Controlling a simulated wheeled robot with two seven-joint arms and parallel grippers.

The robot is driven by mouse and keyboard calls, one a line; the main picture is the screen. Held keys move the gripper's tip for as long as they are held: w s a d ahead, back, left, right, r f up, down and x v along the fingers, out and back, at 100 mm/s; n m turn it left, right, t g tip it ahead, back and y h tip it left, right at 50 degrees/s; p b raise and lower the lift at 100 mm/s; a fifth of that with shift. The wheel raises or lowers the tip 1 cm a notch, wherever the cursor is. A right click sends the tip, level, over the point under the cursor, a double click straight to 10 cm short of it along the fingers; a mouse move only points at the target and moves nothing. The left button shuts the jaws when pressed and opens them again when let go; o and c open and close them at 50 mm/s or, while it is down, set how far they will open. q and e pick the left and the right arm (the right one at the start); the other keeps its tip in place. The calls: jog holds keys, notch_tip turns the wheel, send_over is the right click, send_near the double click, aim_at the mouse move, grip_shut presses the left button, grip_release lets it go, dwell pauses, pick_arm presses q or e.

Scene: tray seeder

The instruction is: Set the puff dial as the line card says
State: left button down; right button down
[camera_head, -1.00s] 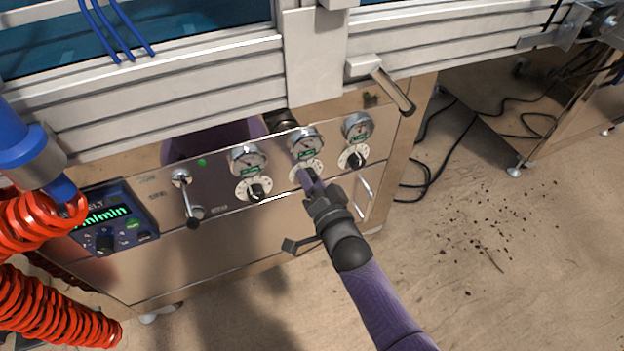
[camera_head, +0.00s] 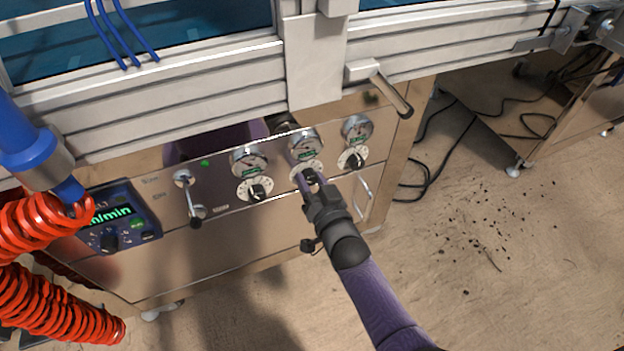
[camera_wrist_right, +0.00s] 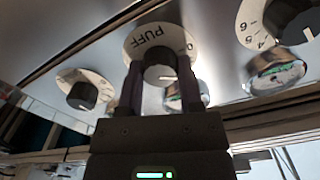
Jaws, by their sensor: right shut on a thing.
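The puff dial is the middle of three black knobs on the steel front panel. Its white scale plate (camera_head: 308,166) shows just past my fingers. My right gripper (camera_head: 308,183) reaches it from the lower right, with its fingers on the knob. In the right wrist view, the knob (camera_wrist_right: 159,68) is between the two fingers of my right gripper (camera_wrist_right: 160,88), and the plate reads PUFF, upside down. The fingers cover parts of the scale, so I cannot read the setting. I see no line card. My left gripper is out of view.
Similar dials stand to the left (camera_head: 256,190) and right (camera_head: 351,159), close to my fingers. Round gauges (camera_head: 305,144) sit above the dials. A lever (camera_head: 192,200) and belt control box (camera_head: 118,215) are farther left. Red coiled hoses (camera_head: 50,225) hang at the left.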

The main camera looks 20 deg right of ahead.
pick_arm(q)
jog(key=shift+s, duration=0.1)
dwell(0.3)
pick_arm(e)
jog(key=shift+c, duration=1.3)
grip_release()
jog(key=shift+s, duration=0.1)
jog(key=s, duration=0.1)
jog(key=p, duration=0.1)
jog(key=s+p, duration=0.1)
jog(key=shift+s+r, duration=0.25)
jog(key=shift+s, duration=0.1)
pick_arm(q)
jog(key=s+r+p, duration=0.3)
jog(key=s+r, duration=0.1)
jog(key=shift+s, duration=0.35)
pick_arm(e)
jog(key=s, duration=0.7)
jog(key=shift+d+f, duration=0.2)
jog(key=shift+f, duration=0.1)
